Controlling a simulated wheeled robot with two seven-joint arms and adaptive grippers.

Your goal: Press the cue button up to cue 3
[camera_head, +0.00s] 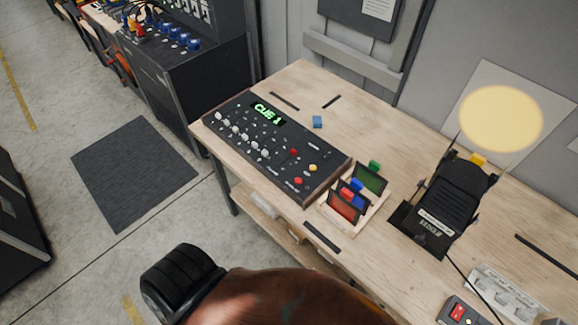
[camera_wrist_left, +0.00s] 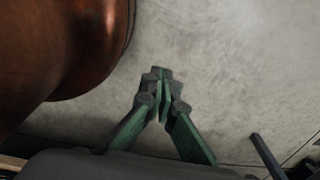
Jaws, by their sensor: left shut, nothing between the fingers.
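A black control console (camera_head: 240,160) with a wooden edge lies on the bench. Its green lit display (camera_head: 267,111) appears to read CUE 1. The console has a row of white knobs, a red button (camera_head: 298,181) near the front, a yellow button (camera_head: 313,168) and a small red one (camera_head: 294,152) further back. Their labels are too small to read, so I cannot tell which is the cue button. My left gripper (camera_wrist_left: 163,92) is shut and empty above bare floor in the left wrist view, away from the console. My right gripper is not in view.
A wooden rack (camera_head: 345,224) with coloured gel frames stands right of the console. A black spotlight (camera_head: 447,205) stands further right, with a yellow light disc on the wall. A blue block (camera_head: 317,122) lies behind the console. A dark mat (camera_head: 134,172) lies on the floor.

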